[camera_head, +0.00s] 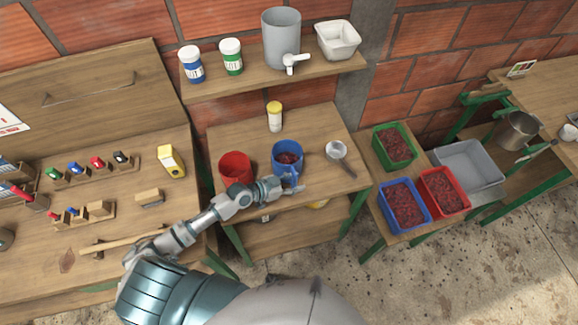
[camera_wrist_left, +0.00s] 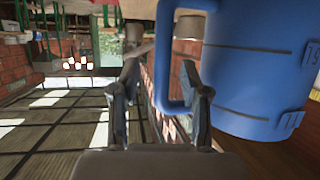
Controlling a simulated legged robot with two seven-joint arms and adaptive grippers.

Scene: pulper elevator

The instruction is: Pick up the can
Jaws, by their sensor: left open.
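A blue can (camera_head: 286,156) with a side handle stands upright on the middle wooden table, with dark red contents. In the left wrist view the can (camera_wrist_left: 250,75) fills the right side, and its blue handle (camera_wrist_left: 163,55) shows between my fingers. My left gripper (camera_head: 291,187) is at the near side of the can, at the handle. In the left wrist view the gripper (camera_wrist_left: 160,75) is open, with one finger on each side of the handle. I cannot tell whether either finger touches it. My right gripper is not in view.
A red container (camera_head: 235,167) stands left of the can, a metal ladle (camera_head: 337,151) lies right, and a yellow-capped bottle (camera_head: 274,116) stands behind. A shelf (camera_head: 262,80) hangs above. Red-filled bins, including a blue one (camera_head: 404,205), stand on the right. A workbench (camera_head: 100,215) with small items is left.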

